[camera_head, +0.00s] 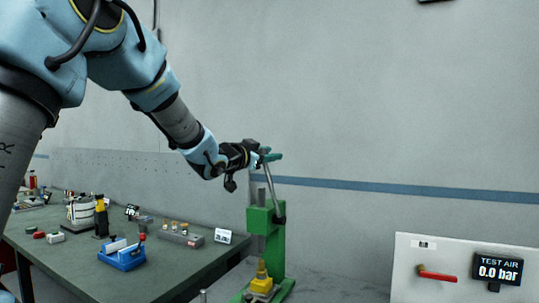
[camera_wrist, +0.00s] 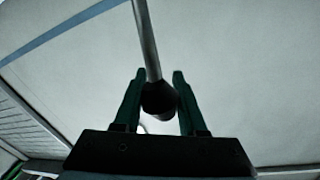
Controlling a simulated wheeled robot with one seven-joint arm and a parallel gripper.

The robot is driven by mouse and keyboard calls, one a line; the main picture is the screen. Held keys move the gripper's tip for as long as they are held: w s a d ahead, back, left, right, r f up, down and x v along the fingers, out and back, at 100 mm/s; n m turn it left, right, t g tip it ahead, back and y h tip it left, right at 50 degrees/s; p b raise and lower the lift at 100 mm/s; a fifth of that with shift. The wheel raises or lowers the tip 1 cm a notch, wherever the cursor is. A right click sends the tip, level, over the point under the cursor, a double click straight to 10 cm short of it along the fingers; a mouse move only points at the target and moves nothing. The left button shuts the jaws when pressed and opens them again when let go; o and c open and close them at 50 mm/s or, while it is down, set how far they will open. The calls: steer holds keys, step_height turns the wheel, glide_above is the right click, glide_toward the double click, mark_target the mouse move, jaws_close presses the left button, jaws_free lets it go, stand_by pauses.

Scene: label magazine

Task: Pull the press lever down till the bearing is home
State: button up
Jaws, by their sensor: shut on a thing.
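My gripper (camera_head: 270,157) is at the lever's upper end. In the wrist view the lever's black grip (camera_wrist: 158,100) sits between my two fingers, which are shut on it, with the rod (camera_wrist: 146,40) running up beyond. A yellow piece (camera_head: 261,281) sits at the press's foot. I cannot make out the bearing itself.
The dark bench (camera_head: 85,265) holds a blue tray (camera_head: 123,258), a yellow-black tool (camera_head: 101,219) and a metal block with small parts (camera_head: 181,236). A white panel (camera_head: 450,250) with a red handle (camera_head: 437,274) and a 0.0 bar display (camera_head: 498,268) stands at right.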

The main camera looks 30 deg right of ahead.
jaws_close()
stand_by(0.9)
